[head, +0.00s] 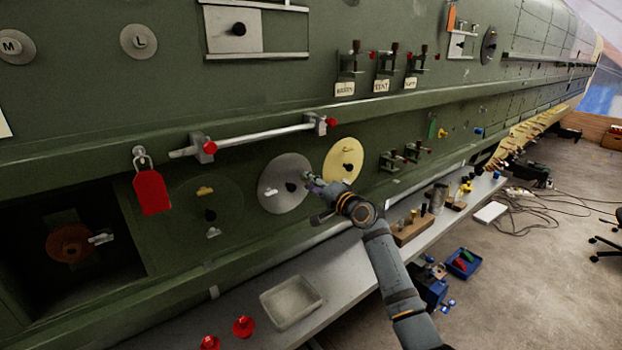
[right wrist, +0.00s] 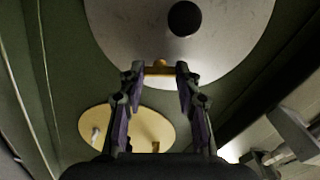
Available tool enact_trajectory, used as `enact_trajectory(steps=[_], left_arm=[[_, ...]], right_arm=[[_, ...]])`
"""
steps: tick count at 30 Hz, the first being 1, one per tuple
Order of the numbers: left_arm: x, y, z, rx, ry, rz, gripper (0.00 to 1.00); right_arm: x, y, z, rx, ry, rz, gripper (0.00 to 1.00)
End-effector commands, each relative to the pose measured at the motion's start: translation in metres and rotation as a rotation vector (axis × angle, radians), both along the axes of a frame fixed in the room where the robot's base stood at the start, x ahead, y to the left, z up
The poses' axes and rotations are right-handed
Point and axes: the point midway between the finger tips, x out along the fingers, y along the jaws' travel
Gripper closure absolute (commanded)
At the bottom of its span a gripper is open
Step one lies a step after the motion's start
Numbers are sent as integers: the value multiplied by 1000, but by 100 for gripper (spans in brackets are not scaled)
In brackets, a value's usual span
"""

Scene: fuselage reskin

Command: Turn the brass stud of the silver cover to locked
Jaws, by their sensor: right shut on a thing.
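The silver cover (head: 276,193) is a round disc on the green fuselage side, with a black knob (head: 291,187) at its middle. It fills the top of the right wrist view (right wrist: 235,40), with the black knob (right wrist: 185,18) showing. Its brass stud (right wrist: 158,69) is near the rim, its bar lying crosswise between my fingertips. My right gripper (head: 311,179) reaches the cover's right side. In the right wrist view my right gripper (right wrist: 158,73) is shut on the stud. The stud is hidden by the gripper in the head view. My left gripper is not in view.
A yellow cover (head: 345,153) is close to the right of the silver one; a green cover (head: 190,220) is to its left. A rail (head: 255,136) runs above, with a red tag (head: 151,190) hanging left. Below is a bench with a grey tray (head: 292,302).

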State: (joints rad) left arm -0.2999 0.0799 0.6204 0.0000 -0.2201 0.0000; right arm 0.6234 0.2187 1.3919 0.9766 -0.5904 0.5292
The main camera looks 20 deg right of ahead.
Motion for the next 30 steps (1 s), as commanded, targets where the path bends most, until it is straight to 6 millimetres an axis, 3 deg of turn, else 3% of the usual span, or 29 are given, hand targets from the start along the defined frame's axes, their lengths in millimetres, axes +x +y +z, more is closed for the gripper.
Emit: enact_trajectory(steps=[13, 30], left_arm=[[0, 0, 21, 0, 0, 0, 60], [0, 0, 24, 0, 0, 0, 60]], right_arm=[[0, 0, 2, 254, 93, 1, 98], [0, 0, 0, 315, 115, 1, 98]])
